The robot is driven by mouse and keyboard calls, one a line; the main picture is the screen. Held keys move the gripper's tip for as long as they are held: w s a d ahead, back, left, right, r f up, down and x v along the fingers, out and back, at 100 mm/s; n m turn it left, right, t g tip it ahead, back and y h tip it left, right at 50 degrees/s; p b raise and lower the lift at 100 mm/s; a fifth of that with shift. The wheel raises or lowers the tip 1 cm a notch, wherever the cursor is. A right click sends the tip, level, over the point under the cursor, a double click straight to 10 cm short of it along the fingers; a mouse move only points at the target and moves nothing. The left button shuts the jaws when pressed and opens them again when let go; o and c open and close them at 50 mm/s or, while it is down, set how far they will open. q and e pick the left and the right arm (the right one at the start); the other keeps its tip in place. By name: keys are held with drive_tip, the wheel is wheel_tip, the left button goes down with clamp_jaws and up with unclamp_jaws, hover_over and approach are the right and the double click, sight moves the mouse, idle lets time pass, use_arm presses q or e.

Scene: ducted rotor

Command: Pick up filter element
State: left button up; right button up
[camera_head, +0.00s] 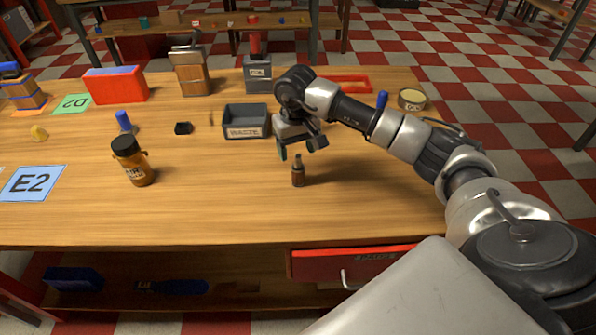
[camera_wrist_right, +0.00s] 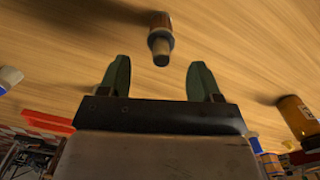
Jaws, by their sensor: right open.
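A small brown bottle-like piece (camera_head: 298,173) with a narrower top stands upright on the wooden table. It may be the filter element, but I cannot tell for certain. My right gripper (camera_head: 301,150) is open and empty, above and slightly behind this piece. In the right wrist view the piece (camera_wrist_right: 160,33) lies beyond the open gap of my right gripper (camera_wrist_right: 161,78), roughly centred between the green fingertips and apart from them. My left gripper is not in view.
A grey bin marked WASTE (camera_head: 246,123) stands left of my right gripper. An amber jar with a black lid (camera_head: 133,163) stands further left. A blue E2 card (camera_head: 33,183) and a red bin (camera_head: 116,85) are at the left. The tabletop around the small piece is clear.

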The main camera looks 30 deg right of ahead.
sight(298, 166)
drive_tip(key=f, duration=0.2)
drive_tip(key=s+f+p, duration=0.1)
drive_tip(key=f, duration=0.1)
drive_tip(key=shift+a+f, duration=0.1)
drive_tip(key=shift+f, duration=0.05)
drive_tip(key=shift+w+f, duration=0.1)
drive_tip(key=shift+f, duration=0.4)
drive_tip(key=c, duration=1)
drive_tip(key=shift+r, duration=0.2)
